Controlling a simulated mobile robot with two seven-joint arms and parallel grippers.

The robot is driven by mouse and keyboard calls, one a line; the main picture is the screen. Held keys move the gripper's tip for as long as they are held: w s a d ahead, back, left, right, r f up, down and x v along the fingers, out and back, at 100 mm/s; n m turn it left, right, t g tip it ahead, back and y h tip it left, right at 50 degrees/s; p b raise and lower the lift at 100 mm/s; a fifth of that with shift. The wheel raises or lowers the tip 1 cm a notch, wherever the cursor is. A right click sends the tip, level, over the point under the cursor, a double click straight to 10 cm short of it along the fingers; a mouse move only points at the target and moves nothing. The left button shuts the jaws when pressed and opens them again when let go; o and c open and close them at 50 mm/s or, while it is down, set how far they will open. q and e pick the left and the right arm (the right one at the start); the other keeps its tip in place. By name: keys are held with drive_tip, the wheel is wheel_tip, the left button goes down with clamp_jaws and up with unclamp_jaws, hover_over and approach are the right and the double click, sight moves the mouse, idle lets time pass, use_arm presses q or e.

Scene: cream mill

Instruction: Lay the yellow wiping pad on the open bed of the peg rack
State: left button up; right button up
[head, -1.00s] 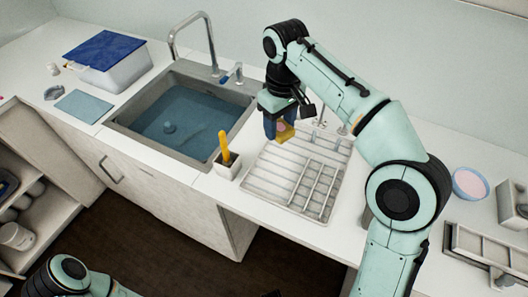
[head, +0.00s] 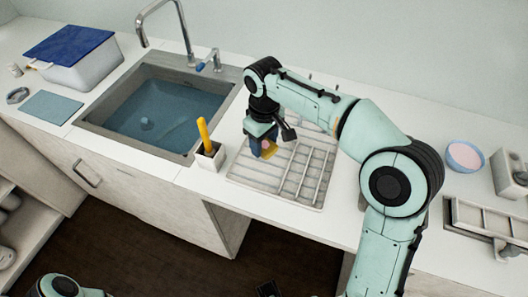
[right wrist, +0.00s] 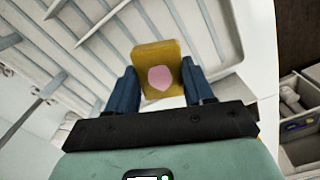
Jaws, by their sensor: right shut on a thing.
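The yellow wiping pad (head: 270,149) is held in my right gripper (head: 262,149), over the left part of the peg rack (head: 307,199). In the right wrist view the pad (right wrist: 148,50) is a mustard-yellow block with a pink patch, between the two blue fingers of the gripper (right wrist: 160,82). The rack's pale slats (right wrist: 95,25) show behind it. The rack's pegs and rails stand on its right part; its left bed is bare. I cannot tell whether the pad touches the bed.
A white holder (head: 210,157) with a yellow-handled tool stands close left of the rack. The water-filled sink (head: 160,108) lies further left, with a tap (head: 186,40). A pink-filled bowl (head: 464,156) and a metal rack (head: 488,222) are at the right.

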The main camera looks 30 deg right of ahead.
sight(264, 151)
drive_tip(key=shift+f+b, duration=0.35)
drive_tip(key=shift+f, duration=1.75)
drive_tip(key=shift+f, duration=0.1)
drive_tip(key=o, duration=1)
wheel_tip(264, 151, up, 12)
drive_tip(key=p, duration=0.2)
drive_tip(key=shift+p, duration=0.4)
